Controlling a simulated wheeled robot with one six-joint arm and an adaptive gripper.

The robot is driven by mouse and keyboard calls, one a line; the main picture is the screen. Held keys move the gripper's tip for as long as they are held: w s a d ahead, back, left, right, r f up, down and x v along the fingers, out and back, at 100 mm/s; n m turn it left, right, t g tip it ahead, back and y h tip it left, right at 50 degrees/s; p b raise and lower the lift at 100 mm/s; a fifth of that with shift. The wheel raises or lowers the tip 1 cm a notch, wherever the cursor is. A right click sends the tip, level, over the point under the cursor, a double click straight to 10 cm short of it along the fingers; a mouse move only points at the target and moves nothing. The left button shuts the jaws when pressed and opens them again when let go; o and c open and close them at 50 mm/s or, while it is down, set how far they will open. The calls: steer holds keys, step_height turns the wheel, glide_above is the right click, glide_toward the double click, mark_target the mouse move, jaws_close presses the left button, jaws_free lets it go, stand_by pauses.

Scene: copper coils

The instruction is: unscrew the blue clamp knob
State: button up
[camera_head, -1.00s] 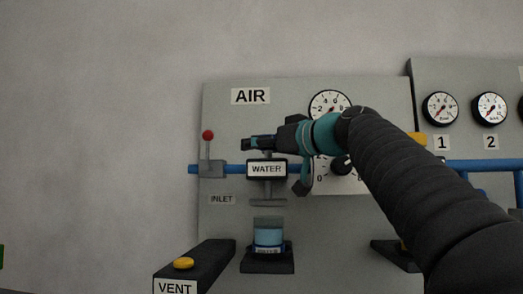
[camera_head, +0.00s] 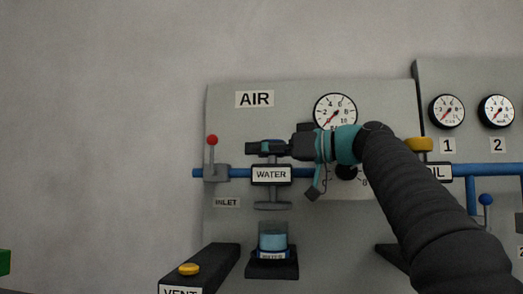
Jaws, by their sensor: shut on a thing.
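The blue clamp knob (camera_head: 271,143) sits on top of the unit labelled WATER (camera_head: 271,175) on the blue pipe. Only a little of it shows between my fingers. My gripper (camera_head: 267,148) reaches in from the right, roughly level, and is shut on the knob. Its dark fingers hide most of the knob, so I cannot tell how far it is turned. Below the WATER unit is a grey flanged stem (camera_head: 271,205), and under that a cup of light blue liquid (camera_head: 272,242) stands on a dark bracket (camera_head: 272,268), apart from the stem.
A red-topped lever (camera_head: 212,155) stands left of the knob. Behind my wrist are a round gauge (camera_head: 335,112) and a dark dial knob (camera_head: 347,172). A yellow knob (camera_head: 418,144) is to the right. A VENT box with a yellow button (camera_head: 189,269) juts out at lower left.

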steer(key=shift+f, duration=0.1)
steer(key=o, duration=1)
steer(key=shift+t, duration=0.3)
steer(key=shift+m+t+h+b, duration=0.5)
steer(key=shift+m+t, duration=0.3)
steer(key=shift+t, duration=0.1)
steer(key=m+t+h, duration=0.2)
steer(key=t, duration=0.1)
steer(key=shift+w+d, duration=0.15)
steer(key=shift+w, duration=0.1)
steer(key=m+t+h, duration=0.3)
steer(key=shift+w+d+r+p, duration=0.2)
steer(key=shift+p, duration=0.1)
steer(key=shift+w+d+m+t+h+p, duration=0.15)
steer(key=shift+m+t+h+p, duration=0.35)
steer(key=shift+m+t+h, duration=0.6)
steer(key=shift+d+f+m+h, duration=0.1)
steer(key=shift+m+h, duration=0.2)
steer(key=shift+h, duration=0.4)
